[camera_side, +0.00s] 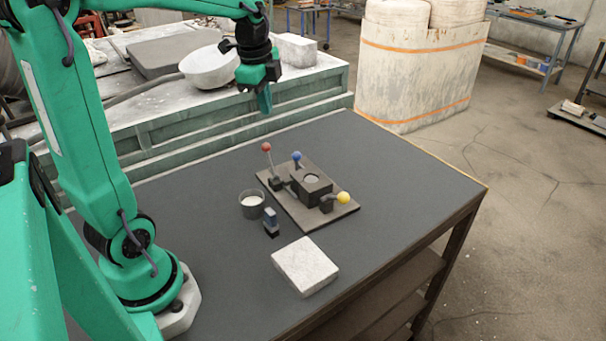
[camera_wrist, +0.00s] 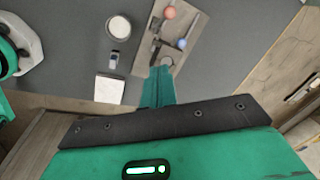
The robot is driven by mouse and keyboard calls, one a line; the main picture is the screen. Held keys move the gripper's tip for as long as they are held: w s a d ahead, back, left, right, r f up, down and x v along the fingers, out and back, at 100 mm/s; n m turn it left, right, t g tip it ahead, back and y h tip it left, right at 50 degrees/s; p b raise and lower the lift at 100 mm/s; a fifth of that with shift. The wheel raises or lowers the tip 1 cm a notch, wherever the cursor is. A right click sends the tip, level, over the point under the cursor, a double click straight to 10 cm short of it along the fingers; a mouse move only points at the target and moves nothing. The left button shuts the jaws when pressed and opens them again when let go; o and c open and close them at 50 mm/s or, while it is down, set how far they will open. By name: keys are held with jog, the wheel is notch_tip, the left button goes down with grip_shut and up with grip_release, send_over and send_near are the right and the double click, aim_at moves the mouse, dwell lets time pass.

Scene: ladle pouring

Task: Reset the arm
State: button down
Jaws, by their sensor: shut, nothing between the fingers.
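My green arm rises from the left of the side view. My gripper (camera_side: 265,103) hangs above the far part of the dark table (camera_side: 420,185), pointing down, shut and empty. In the wrist view the gripper (camera_wrist: 159,88) shows as closed green fingers with nothing between them. Below it is a dark base plate (camera_side: 340,208) with a red-knobbed lever (camera_side: 266,147), a blue-knobbed lever (camera_side: 297,155), a yellow-knobbed lever (camera_side: 343,198) and a dark block with a round opening (camera_side: 312,186). The gripper is well clear of all of these.
A dark cup with pale contents (camera_side: 252,204) and a small dark upright piece (camera_side: 271,222) stand left of the plate. A white square slab (camera_side: 305,266) lies in front. A stepped bench with a white bowl (camera_side: 209,67) is behind. The table's right side is clear.

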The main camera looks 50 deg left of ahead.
jog(key=s+d+n+t, duration=0.3)
jog(key=s+d+n, duration=0.8)
jog(key=s+d, duration=0.2)
jog(key=shift+d+f+t+h, duration=0.25)
jog(key=shift+f+t+h, duration=0.15)
jog(key=c, duration=2.1)
grip_release()
jog(key=shift+s, duration=0.1)
